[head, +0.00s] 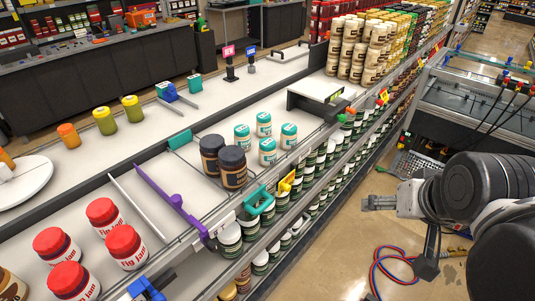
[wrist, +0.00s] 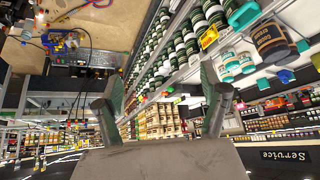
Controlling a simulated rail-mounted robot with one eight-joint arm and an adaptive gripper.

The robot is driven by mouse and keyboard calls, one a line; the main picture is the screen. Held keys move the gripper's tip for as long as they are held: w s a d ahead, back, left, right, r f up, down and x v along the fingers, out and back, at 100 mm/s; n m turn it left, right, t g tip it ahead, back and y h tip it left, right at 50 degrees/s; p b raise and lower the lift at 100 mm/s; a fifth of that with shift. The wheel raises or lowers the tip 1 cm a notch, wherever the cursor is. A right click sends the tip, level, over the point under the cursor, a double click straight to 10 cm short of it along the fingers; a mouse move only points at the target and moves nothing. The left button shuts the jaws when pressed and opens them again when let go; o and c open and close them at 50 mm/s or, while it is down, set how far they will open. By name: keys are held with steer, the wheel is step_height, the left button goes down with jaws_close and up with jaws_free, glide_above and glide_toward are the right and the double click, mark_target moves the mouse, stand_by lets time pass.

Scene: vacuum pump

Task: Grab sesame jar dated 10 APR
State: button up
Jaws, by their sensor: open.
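No label reading sesame and no 10 APR date is legible in either view, so I cannot tell which jar is the sesame one. Candidates on the shelf are teal-lidded white jars (head: 266,151), two dark-lidded brown jars (head: 233,167) and stacked cream jars (head: 355,50) at the back. The wrist view also shows a dark-lidded jar (wrist: 270,40) and teal-lidded jars (wrist: 229,66) at upper right. My gripper (head: 380,202) is out over the aisle, right of the shelf and apart from all jars. In the wrist view its two fingers (wrist: 162,80) are spread and empty.
Red-lidded Fig Jam jars (head: 103,214) stand at the front left of the shelf. Lower shelves hold green-labelled jars (head: 230,238). Red and blue hoses (head: 385,265) lie on the floor.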

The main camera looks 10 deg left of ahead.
steer(key=w+a+r+m+g+b, duration=0.1)
steer(key=w+a+r+m, duration=0.15)
steer(key=w, duration=0.35)
steer(key=w+a+r+m+g+b, duration=0.1)
steer(key=w+a+r+m, duration=0.15)
steer(key=w, duration=0.45)
steer(key=m+g+b, duration=0.4)
steer(key=m+g, duration=0.1)
steer(key=m, duration=0.5)
glide_above(268, 141)
step_height(268, 141, down, 14)
steer(key=shift+r, duration=0.1)
steer(key=shift+a+f+m, duration=0.15)
steer(key=shift+f+m, duration=0.15)
steer(key=shift+f, duration=0.25)
step_height(268, 141, down, 7)
steer(key=shift+f+p, duration=0.2)
steer(key=shift+p, duration=0.3)
steer(key=shift+s+f+p, duration=0.15)
steer(key=shift+f+p, duration=0.2)
steer(key=shift+f, duration=1.1)
steer(key=shift+s+f+p, duration=0.1)
steer(key=shift+f+p, duration=0.25)
steer(key=shift+f, duration=1.05)
